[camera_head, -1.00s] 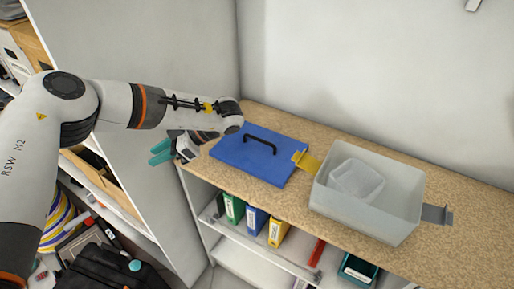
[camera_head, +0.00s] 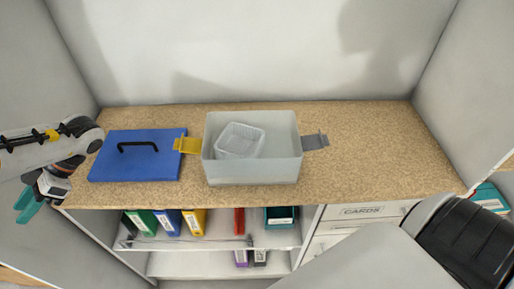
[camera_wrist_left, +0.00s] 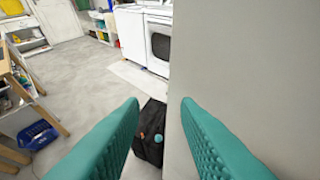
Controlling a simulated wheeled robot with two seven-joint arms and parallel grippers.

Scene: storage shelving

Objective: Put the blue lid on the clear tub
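The blue lid (camera_head: 136,163) with a black handle lies flat on the left of the wooden shelf top. The clear tub (camera_head: 254,172) stands open to its right, with a yellow latch flap on its left side and a grey one on its right. A small clear container (camera_head: 240,141) is inside the tub. My left gripper (camera_head: 28,206) is left of the lid, off the shelf's front edge, apart from it. In the left wrist view its teal fingers (camera_wrist_left: 160,115) are spread with nothing between them. My right arm shows at lower right, but its gripper is out of view.
The wooden top (camera_head: 370,165) is clear right of the tub. Walls close it in at the back and both sides. Below are shelves with several coloured binders (camera_head: 168,222), a teal bin (camera_head: 280,217) and drawers (camera_head: 362,212).

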